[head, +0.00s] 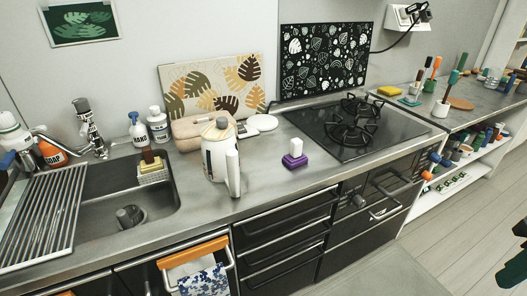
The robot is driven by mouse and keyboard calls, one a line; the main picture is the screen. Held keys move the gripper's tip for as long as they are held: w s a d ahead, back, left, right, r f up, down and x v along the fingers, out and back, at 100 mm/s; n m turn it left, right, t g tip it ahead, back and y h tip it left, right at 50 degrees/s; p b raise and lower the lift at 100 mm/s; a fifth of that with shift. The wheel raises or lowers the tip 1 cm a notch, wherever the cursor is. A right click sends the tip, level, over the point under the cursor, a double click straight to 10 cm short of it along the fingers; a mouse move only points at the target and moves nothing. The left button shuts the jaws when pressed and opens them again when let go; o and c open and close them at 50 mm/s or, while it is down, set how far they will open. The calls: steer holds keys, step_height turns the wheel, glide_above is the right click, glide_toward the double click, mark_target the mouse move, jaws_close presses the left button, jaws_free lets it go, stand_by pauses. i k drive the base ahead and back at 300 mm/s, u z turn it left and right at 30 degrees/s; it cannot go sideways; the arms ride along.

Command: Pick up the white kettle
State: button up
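The white kettle (212,160) stands upright on the steel counter (270,195), between the sink and the stove. Dark, cut-off parts (514,268) at the lower right edge may belong to my gripper, well away from the kettle. I cannot tell whether it is open or shut.
A purple sponge holder (294,163) with a white block sits right of the kettle. A beige box (187,134) and a leaf-patterned board (205,85) are behind it. The sink (100,215) is left, the black stove (355,128) right. The counter in front is clear.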

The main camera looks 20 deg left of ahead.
mark_target(221, 160)
steer(key=z, duration=0.15)
steer(key=i, duration=0.75)
steer(key=u, duration=0.8)
steer(key=i, duration=0.6)
steer(key=u, duration=0.75)
